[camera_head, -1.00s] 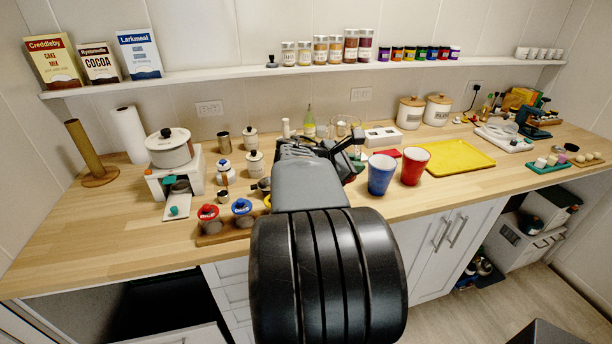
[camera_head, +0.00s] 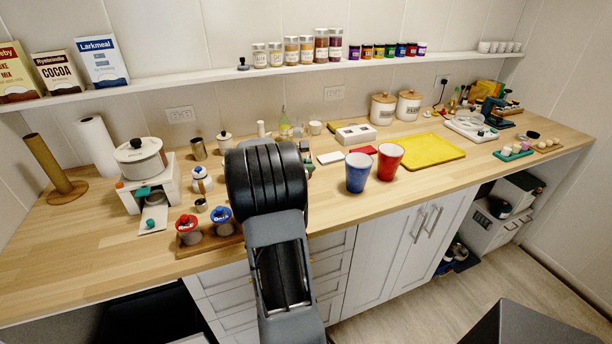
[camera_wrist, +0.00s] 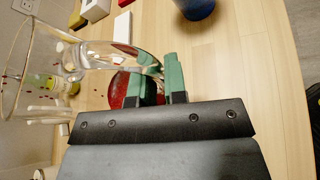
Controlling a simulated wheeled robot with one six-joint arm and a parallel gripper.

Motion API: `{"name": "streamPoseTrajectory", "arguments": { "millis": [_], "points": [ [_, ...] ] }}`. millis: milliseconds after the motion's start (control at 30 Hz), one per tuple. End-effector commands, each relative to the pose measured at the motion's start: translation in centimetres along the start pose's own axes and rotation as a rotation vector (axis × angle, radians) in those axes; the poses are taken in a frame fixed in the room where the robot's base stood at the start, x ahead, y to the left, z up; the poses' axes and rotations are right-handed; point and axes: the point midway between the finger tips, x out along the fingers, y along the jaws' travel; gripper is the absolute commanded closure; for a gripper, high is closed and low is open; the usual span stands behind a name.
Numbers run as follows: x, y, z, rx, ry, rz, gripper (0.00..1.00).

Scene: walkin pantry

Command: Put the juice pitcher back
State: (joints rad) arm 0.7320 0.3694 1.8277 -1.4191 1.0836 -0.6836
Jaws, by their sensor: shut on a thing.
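The juice pitcher (camera_wrist: 88,56) is clear glass and lies sideways across the left of the wrist view. Its curved handle (camera_wrist: 150,62) runs to my gripper (camera_wrist: 158,84), whose green fingertips are shut on it.
A blue cup (camera_head: 357,174) and a red cup (camera_head: 389,162) stand right of my arm, before a yellow tray (camera_head: 432,152). Left are red- and blue-topped jars (camera_head: 189,230) (camera_head: 222,220) and a white pot (camera_head: 139,160). A shelf (camera_head: 200,83) runs along the wall.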

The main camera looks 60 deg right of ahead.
Motion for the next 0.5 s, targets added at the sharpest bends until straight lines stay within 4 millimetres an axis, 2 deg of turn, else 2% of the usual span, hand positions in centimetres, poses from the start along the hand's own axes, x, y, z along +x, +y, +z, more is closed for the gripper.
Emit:
{"name": "streamPoseTrajectory", "arguments": {
  "millis": [167,333,500],
  "points": [
    [0.5,0.4,-1.0,-0.001,-0.001,0.001,1.00],
    [1.3,-0.3,-2.7,-0.001,-0.001,0.000,1.00],
    [1.5,-0.6,-3.3,0.002,-0.001,0.002,1.00]
  ]
}}
